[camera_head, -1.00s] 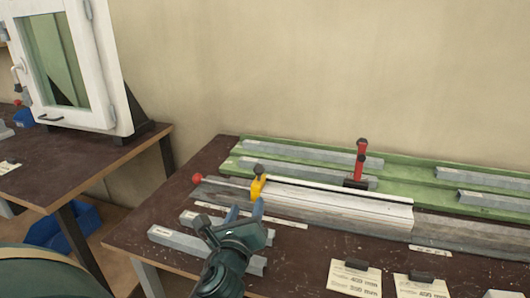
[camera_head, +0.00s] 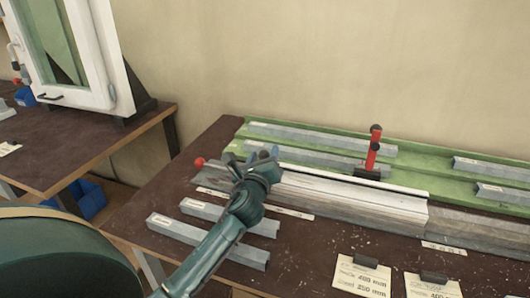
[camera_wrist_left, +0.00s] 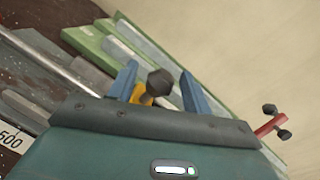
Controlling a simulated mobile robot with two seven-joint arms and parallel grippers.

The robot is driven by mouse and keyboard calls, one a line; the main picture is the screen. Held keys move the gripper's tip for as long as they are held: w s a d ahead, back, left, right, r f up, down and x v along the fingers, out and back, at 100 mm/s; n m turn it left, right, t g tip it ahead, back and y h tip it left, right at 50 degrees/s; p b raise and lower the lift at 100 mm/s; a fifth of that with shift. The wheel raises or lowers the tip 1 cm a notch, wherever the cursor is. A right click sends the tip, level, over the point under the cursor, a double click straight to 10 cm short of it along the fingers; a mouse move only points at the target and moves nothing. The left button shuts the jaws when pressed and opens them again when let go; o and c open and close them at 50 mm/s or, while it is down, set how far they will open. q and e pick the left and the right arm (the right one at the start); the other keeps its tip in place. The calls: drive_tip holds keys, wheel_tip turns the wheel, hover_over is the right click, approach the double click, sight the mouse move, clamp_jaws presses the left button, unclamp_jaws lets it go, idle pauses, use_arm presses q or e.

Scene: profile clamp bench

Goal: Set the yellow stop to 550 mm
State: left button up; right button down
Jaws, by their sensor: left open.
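The yellow stop (camera_wrist_left: 141,97) shows in the left wrist view between the two blue fingers of my left gripper (camera_wrist_left: 158,72), with a dark round knob (camera_wrist_left: 160,82) by it. The fingers are open, one on each side of the knob, and I cannot tell whether they touch it. In the head view my left gripper (camera_head: 263,153) is over the left part of the profile rail (camera_head: 340,198) and almost fully hides the stop. A scale strip (camera_head: 293,213) runs along the rail's front; a "500" mark (camera_wrist_left: 10,138) shows in the wrist view. My right gripper is not in view.
A red clamp (camera_head: 372,155) stands right of my gripper behind the rail. A red ball knob (camera_head: 199,162) is at the rail's left end. Green trays (camera_head: 413,160) with grey profiles lie behind. Loose profiles (camera_head: 190,230) lie in front, with paper cards (camera_head: 358,274) at front right.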

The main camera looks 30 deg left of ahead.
use_arm(q)
drive_tip(key=shift+x, duration=1.05)
clamp_jaws()
